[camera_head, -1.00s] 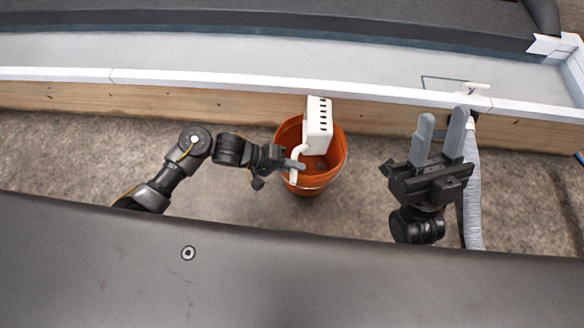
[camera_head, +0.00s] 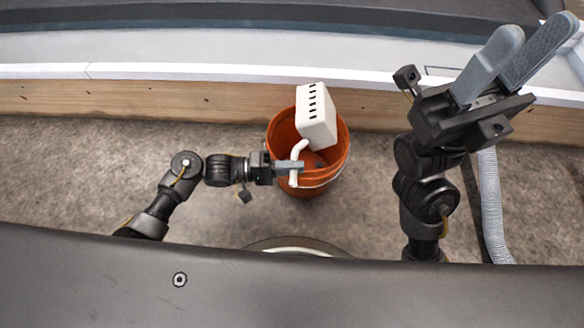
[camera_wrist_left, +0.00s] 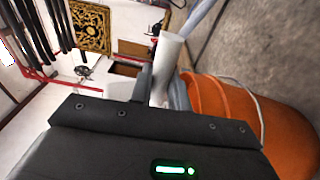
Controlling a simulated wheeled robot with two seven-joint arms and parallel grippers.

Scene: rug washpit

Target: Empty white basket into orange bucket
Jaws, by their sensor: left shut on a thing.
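The orange bucket (camera_head: 281,135) stands on the floor in the middle of the head view. The white basket (camera_head: 317,117) is over the bucket's far rim, tilted, with its slotted side showing; its inside is hidden. My left gripper (camera_head: 292,168) is shut on the basket's white handle (camera_head: 299,149) above the bucket's near left side. In the left wrist view the white handle (camera_wrist_left: 167,62) sticks up between the fingers, and the orange bucket (camera_wrist_left: 289,125) is on the right. My right gripper (camera_head: 506,68) is open and empty, raised at the right. Some dark bits show inside the bucket.
A wooden beam with a white ledge (camera_head: 180,72) runs behind the bucket. A grey ribbed hose (camera_head: 493,205) lies on the floor at the right. A round light-rimmed object (camera_head: 295,250) shows partly at the bottom middle.

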